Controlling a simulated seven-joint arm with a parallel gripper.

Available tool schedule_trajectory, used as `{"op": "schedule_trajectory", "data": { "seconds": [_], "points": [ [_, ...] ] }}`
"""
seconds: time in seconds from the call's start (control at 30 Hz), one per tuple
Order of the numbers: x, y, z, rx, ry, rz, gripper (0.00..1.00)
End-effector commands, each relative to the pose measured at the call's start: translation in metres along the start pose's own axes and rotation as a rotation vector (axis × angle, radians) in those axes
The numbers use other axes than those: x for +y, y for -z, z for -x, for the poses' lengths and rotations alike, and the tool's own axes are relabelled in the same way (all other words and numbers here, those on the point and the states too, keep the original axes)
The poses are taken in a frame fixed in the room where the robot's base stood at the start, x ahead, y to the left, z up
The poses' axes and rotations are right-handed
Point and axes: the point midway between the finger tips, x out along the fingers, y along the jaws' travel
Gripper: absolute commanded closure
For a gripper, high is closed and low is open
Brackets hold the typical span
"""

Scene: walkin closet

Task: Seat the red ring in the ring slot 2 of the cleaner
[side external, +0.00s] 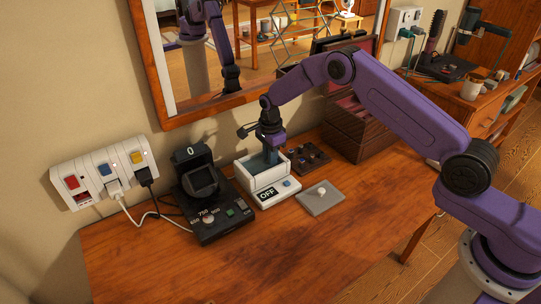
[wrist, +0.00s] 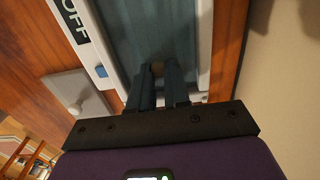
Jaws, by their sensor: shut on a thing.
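The cleaner (side external: 268,180) is a white box with an OFF label and a blue button, standing on the wooden table. Its blue-grey basin also fills the upper middle of the wrist view, inside the white rim (wrist: 204,50). My gripper (side external: 271,157) points down into the open top of the cleaner. In the wrist view its two dark fingers (wrist: 158,72) are close together over the basin, shut on a small brownish thing, apparently the ring. Its red colour is not clear, and the fingers hide most of it. The ring slots cannot be made out.
A dark tray with small items (side external: 308,157) lies behind right of the cleaner. A grey plate with a pale knob (side external: 320,198) lies in front right. A black device (side external: 207,205) stands left, and a brown chest (side external: 358,130) stands right. The front table is clear.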

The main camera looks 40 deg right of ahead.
Motion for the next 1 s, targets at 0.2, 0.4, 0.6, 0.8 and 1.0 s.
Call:
{"op": "schedule_trajectory", "data": {
  "seconds": [0.2,0.4,0.6,0.8,1.0],
  "points": [
    [0.0,0.0,-0.002,0.0,0.0,0.0,1.0],
    [0.0,0.0,-0.004,0.0,0.0,0.0,0.7],
    [0.0,0.0,-0.004,0.0,0.0,0.0,0.54],
    [0.0,0.0,-0.001,0.0,0.001,0.0,0.54],
    [-0.001,0.0,0.022,-0.001,0.003,0.0,0.54]
  ]
}}
